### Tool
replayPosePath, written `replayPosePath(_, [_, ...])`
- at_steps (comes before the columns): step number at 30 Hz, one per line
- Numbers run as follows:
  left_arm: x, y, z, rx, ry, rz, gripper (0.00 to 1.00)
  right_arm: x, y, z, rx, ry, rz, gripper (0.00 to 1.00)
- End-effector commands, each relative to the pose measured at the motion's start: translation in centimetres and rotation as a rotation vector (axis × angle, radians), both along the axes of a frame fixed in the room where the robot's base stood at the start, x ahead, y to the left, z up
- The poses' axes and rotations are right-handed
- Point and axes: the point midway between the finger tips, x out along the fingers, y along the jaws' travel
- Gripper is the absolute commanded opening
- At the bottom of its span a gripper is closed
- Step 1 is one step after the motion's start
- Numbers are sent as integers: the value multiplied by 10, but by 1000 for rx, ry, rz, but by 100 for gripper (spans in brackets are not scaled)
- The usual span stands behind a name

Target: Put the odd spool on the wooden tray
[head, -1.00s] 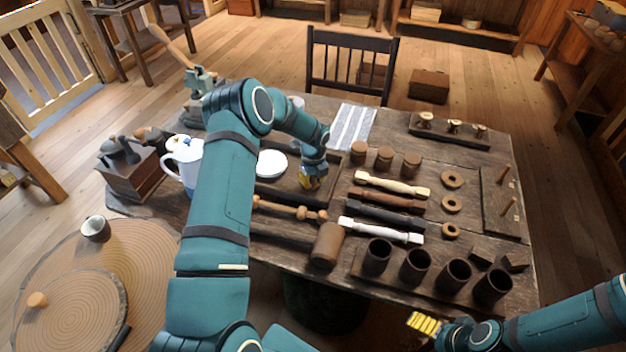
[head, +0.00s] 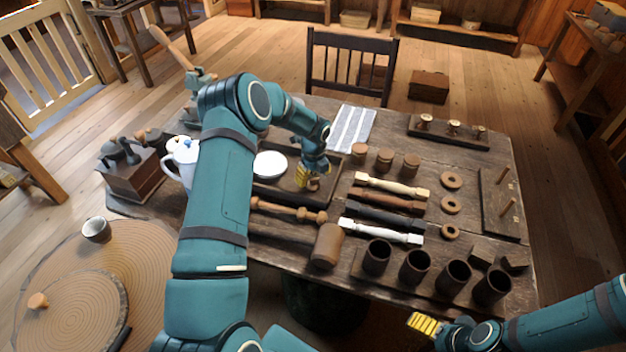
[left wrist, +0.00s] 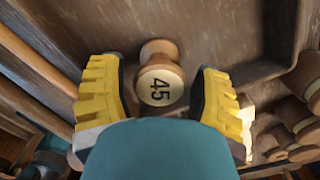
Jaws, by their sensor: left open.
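A pale-topped brown spool (left wrist: 160,75) marked 45 stands on the wooden tray (left wrist: 225,25) in the left wrist view. It is between my left gripper's yellow fingers (left wrist: 160,95), with gaps on both sides. In the head view, my left gripper (head: 309,175) is open over the right part of the tray (head: 276,191), and the spool (head: 314,184) shows partly below it. Three brown spools stand on the table right of the tray: left (head: 359,153), middle (head: 384,159) and right (head: 411,165). My right gripper (head: 424,325) is off the table's front; its finger gap is unclear.
A white dish (head: 270,165) is left of my left gripper. Turned spindles (head: 392,184), a mallet (head: 326,246) and dark cups (head: 414,265) crowd the table's middle and front. A striped cloth (head: 350,128) lies behind, and a rack with small turned pieces (head: 447,134) stands back right.

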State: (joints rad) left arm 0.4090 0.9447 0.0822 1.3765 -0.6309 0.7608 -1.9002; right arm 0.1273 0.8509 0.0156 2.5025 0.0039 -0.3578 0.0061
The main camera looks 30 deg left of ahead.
Motion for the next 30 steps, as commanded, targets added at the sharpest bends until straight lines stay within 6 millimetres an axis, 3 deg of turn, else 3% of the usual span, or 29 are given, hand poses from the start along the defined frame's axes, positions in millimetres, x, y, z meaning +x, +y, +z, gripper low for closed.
replayPosePath(6, [0, -2, 50, 0, -3, 0, 64, 2, 0, 6, -1, -4, -4, 100])
replayPosePath(13, [-1, -3, 86, 0, -1, 0, 64, 3, -1, 10, -2, -7, -6, 100])
replayPosePath(19, [-2, -4, 98, -1, 0, -1, 64, 4, -1, 11, -2, -8, -6, 100])
replayPosePath(30, [-2, -4, 99, -1, 1, 0, 64, 4, -1, 11, -2, -8, -6, 100])
